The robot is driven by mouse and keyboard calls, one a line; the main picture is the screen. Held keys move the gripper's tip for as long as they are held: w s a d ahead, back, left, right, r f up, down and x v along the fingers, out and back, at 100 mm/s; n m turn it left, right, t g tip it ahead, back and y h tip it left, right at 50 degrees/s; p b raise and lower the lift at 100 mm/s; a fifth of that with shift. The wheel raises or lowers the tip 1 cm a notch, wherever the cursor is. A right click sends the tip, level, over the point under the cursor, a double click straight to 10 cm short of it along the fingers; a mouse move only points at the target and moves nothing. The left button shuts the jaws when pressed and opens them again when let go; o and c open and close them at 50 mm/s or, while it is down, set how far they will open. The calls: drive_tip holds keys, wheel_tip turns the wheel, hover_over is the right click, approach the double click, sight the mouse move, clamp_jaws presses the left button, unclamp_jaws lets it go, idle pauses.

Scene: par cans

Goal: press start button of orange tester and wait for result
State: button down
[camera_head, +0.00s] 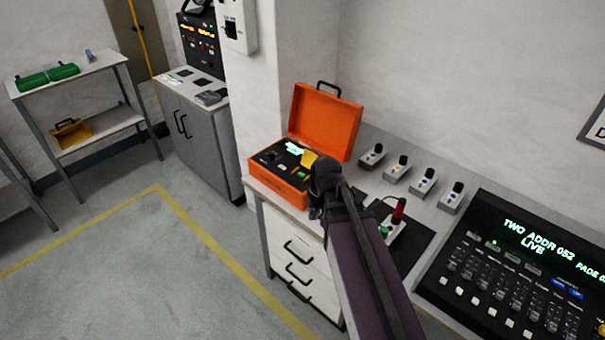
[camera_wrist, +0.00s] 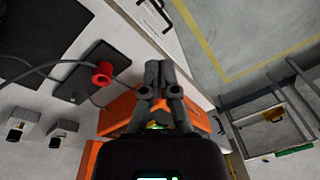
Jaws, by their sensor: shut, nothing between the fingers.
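The orange tester (camera_head: 278,188) is an open case at the left end of the bench, its lid (camera_head: 325,122) raised at the back. Inside are a dark panel, a lit green display (camera_head: 293,148), a yellow part (camera_head: 309,158) and small green parts. In the head view my arm's end covers the right side of the case. The wrist view shows my gripper (camera_wrist: 158,70) shut and empty, over the tester's orange edge (camera_wrist: 118,112). A green glow (camera_wrist: 157,126) shows between its finger links. I cannot make out the start button or any contact.
A black mat (camera_head: 414,243) holds a small unit with a red knob (camera_head: 399,208) and a cable. Several small grey boxes (camera_head: 397,168) stand along the wall. A black lighting console (camera_head: 520,265) fills the right. Drawers (camera_head: 296,245) are below the tester; the floor at left is clear.

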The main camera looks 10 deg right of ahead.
drive_tip(key=w+r+t+y, duration=0.3)
drive_tip(key=w, duration=0.9)
wheel_tip(320, 180, up, 4)
drive_tip(key=t+y+p, duration=0.2)
drive_tip(key=t, duration=0.1)
hover_over(302, 175)
drive_tip(key=shift+r+m, duration=0.2)
drive_tip(key=shift+m, duration=0.2)
drive_tip(key=shift+f+b, duration=0.2)
drive_tip(key=shift+b, duration=0.1)
wheel_tip(302, 175, down, 8)
drive_tip(key=b, duration=0.8)
drive_tip(key=shift+f, duration=0.2)
drive_tip(key=shift+f+b, duration=0.25)
drive_tip(key=shift+b, duration=0.2)
drive_tip(key=shift+f, duration=0.25)
